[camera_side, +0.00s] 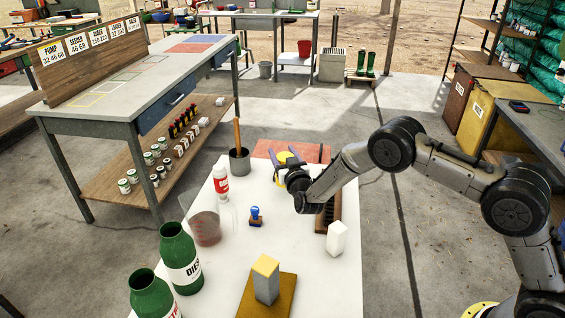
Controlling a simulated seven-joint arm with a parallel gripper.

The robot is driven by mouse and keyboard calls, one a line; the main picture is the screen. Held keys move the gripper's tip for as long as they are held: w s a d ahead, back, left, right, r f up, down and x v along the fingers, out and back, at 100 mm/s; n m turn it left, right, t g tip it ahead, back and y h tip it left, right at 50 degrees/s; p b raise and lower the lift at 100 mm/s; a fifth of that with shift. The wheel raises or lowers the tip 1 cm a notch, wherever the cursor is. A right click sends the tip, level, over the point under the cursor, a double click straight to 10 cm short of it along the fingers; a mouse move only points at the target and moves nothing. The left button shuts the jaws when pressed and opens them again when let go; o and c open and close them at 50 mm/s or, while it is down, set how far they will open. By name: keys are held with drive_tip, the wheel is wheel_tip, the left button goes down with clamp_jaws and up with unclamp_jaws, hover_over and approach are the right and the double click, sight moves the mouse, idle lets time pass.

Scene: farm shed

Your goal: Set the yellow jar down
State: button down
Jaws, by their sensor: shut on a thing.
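The yellow jar (283,157) is at the far end of the white table (295,240), in front of a reddish mat (315,152). My gripper (280,172) is shut on the jar, with its blue-purple fingers around it. My wrist covers part of the jar from the right. I cannot tell whether the base of the jar touches the surface under it.
A grey pot with a wooden handle (240,162), a red-and-white bottle (221,180), a clear jug (206,228) and a blue stamp (255,216) stand left of my gripper. A dark brush (325,218), white carton (337,238), grey block (266,285) and green cans (180,258) are nearer.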

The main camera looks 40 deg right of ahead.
drive_tip(key=shift+w+f, duration=0.1)
drive_tip(key=shift+f, duration=1.45)
drive_tip(key=shift+f, duration=0.2)
drive_tip(key=shift+c, duration=0.6)
unclamp_jaws()
drive_tip(key=shift+r, duration=0.15)
